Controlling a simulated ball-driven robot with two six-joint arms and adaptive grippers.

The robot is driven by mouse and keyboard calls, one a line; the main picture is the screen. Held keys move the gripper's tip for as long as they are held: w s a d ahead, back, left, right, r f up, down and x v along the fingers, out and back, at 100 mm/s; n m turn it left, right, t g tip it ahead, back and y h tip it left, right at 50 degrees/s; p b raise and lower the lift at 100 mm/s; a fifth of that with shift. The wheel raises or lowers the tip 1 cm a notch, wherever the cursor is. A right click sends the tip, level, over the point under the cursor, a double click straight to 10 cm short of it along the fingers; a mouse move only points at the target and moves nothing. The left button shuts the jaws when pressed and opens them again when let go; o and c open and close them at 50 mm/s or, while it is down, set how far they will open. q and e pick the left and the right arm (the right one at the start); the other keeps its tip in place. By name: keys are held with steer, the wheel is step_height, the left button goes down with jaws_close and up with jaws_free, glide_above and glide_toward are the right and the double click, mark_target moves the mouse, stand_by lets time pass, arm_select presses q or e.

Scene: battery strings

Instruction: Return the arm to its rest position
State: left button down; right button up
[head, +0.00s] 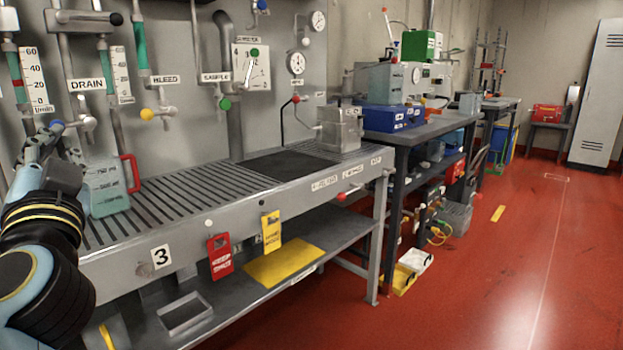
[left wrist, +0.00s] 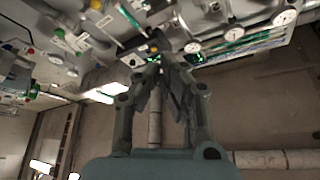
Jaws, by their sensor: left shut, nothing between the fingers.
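My left gripper (head: 42,142) is at the left edge of the head view, raised above the left end of the slatted metal bench (head: 190,190). It is close to a translucent jug with a red handle (head: 106,188) that stands on the bench; I cannot tell the exact gap between them. The left wrist view shows the gripper's fingers (left wrist: 162,62) drawn together with nothing between them. Behind them are wall, pipes and gauges. My right gripper is in neither view.
A panel above the bench carries valves, including DRAIN (head: 87,122) and BLEED (head: 158,113). Red (head: 220,258) and yellow (head: 271,232) tags hang on the bench front. A dark table with a blue box (head: 392,117) stands beyond. The red floor (head: 480,280) is clear at right.

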arm_select(q)
step_height(320, 180, down, 22)
steer(key=w+m+g+h, duration=0.2)
steer(key=g+h, duration=0.1)
steer(key=h, duration=0.2)
steer(key=s+f+g+h, duration=0.1)
steer(key=s+f+g, duration=0.15)
steer(key=f, duration=0.75)
steer(key=s+f+g+h, duration=0.15)
steer(key=s+f, duration=0.25)
steer(key=f, duration=0.5)
steer(key=s+d+f+g+h, duration=0.15)
steer(key=s+f+g, duration=0.55)
steer(key=s+f, duration=1.35)
steer(key=s+f+g+h, duration=0.1)
steer(key=s+f, duration=0.1)
steer(key=s, duration=0.5)
steer(key=s+f+n+g, duration=0.1)
steer(key=s+f, duration=0.2)
steer(key=s, duration=0.4)
steer(key=s+d+f+n+g+h, duration=0.1)
steer(key=s+f, duration=0.1)
steer(key=s, duration=0.5)
steer(key=shift+s+f+g+h, duration=0.15)
steer(key=shift+f+g+h, duration=0.15)
steer(key=shift+g, duration=0.1)
